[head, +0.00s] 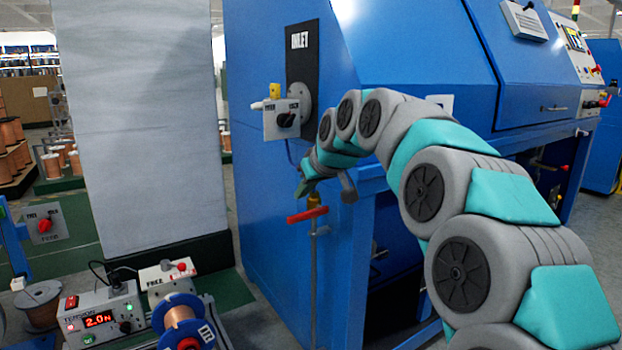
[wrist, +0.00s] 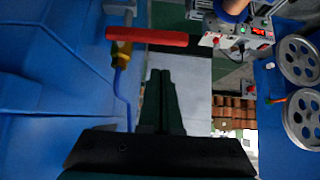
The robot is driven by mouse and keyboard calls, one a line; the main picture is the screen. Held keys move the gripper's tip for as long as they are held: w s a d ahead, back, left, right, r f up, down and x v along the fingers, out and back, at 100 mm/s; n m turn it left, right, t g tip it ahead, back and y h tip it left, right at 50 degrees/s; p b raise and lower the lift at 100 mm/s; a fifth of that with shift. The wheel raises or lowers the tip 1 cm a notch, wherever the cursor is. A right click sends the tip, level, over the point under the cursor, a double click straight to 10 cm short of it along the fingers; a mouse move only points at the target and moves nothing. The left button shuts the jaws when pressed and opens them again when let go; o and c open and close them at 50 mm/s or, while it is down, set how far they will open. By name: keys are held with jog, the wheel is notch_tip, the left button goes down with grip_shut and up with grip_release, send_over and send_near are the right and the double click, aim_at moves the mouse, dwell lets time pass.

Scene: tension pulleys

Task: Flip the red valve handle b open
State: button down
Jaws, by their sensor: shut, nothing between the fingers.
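The red valve handle (head: 307,215) sits crosswise on a brass valve on a thin vertical pipe (head: 313,275), beside the blue machine. It also shows in the wrist view as a red bar (wrist: 150,36) at the upper left, next to the yellowish valve body (wrist: 121,54). I see no letter b on it. My gripper (head: 303,188) is just above and slightly left of the handle in the head view. In the wrist view its dark green fingers (wrist: 161,74) are together and empty, pointing past the handle's free end, with a visible gap between.
A grey box with a black knob (head: 287,117) juts from the blue machine (head: 262,200) above my gripper. A tension unit (head: 100,315) and a copper spool (head: 183,325) stand at the lower left. Open floor lies between them and the pipe.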

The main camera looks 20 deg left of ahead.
aim_at(300, 220)
jog(key=shift+d+f, duration=0.15)
jog(key=shift+f, duration=1.5)
jog(key=shift+s+f+t+b, duration=0.15)
jog(key=shift+f+t+b, duration=0.15)
jog(key=shift+b, duration=0.05)
jog(key=shift+s+f+n+h, duration=0.15)
jog(key=shift+f+n+h, duration=0.15)
jog(key=shift+n, duration=0.1)
jog(key=shift+s+a+f+n+t+h+b, duration=0.15)
jog(key=shift+f+n+t+h+b, duration=0.2)
jog(key=shift+f+t+b, duration=0.2)
jog(key=shift+a+f+n+t+h+b, duration=0.1)
jog(key=shift+f+n+t+h+b, duration=0.25)
jog(key=shift+t, duration=0.3)
jog(key=shift+w+d+f+n+t+h+b, duration=0.35)
jog(key=shift+w+f+n+t+h+b, duration=0.25)
jog(key=shift+f+t+b, duration=0.55)
jog(key=shift+w+d+f+n+t+h+b, duration=0.4)
jog(key=shift+f+n+t+b, duration=0.45)
jog(key=shift+f+b, duration=0.4)
jog(key=shift+w+d+f+n+t+h+b, duration=0.45)
jog(key=shift+f+n+t+b, duration=0.2)
jog(key=shift+f+t+b, duration=0.55)
jog(key=shift+f, duration=0.15)
